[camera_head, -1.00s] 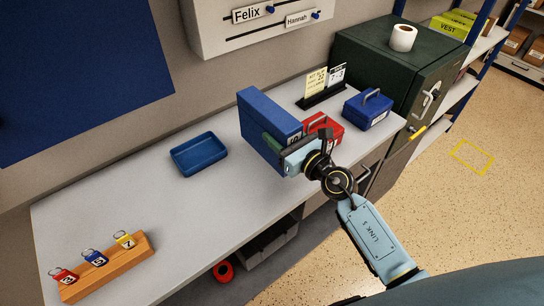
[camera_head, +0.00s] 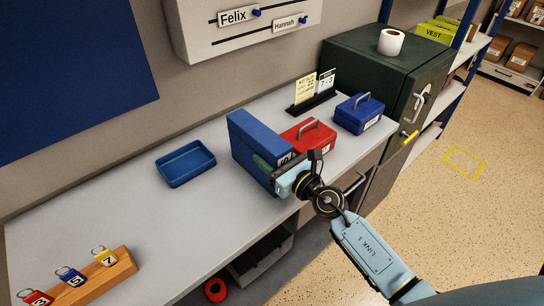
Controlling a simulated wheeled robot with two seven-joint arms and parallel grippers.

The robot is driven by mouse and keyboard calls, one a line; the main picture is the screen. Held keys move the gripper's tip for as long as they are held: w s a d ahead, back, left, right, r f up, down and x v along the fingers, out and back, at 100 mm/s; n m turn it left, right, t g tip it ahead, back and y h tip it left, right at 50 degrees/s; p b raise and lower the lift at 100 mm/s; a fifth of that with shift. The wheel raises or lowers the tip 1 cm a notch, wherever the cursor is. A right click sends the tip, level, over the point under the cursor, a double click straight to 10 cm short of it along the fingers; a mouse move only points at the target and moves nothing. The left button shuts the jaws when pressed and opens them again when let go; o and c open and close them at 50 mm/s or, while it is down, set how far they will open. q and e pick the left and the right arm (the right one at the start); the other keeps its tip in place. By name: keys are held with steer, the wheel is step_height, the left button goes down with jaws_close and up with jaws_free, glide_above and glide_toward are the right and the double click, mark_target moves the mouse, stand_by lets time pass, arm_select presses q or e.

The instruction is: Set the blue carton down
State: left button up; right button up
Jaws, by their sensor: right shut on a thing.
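The blue carton (camera_head: 252,135) is a tall upright box over the middle of the desk, left of the red cash box (camera_head: 308,138). My right gripper (camera_head: 277,175) is shut on its near, lower side, with my arm reaching in from the lower right. The carton's lower edge is close to the desk top (camera_head: 175,220). I cannot tell whether it touches, as the gripper hides part of its lower end. My left gripper is not in view.
A blue tray (camera_head: 185,163) lies left of the carton. A blue cash box (camera_head: 359,114) and a sign holder (camera_head: 313,104) stand behind the red box. A wooden key rack (camera_head: 112,275) is at the near left. The desk between tray and rack is clear.

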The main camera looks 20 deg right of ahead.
steer(key=o, duration=0.9)
steer(key=shift+f, duration=0.15)
steer(key=o, duration=0.5)
steer(key=shift+r, duration=0.2)
steer(key=shift+b+v, duration=0.85)
steer(key=shift+v, duration=5.15)
steer(key=shift+r, duration=0.1)
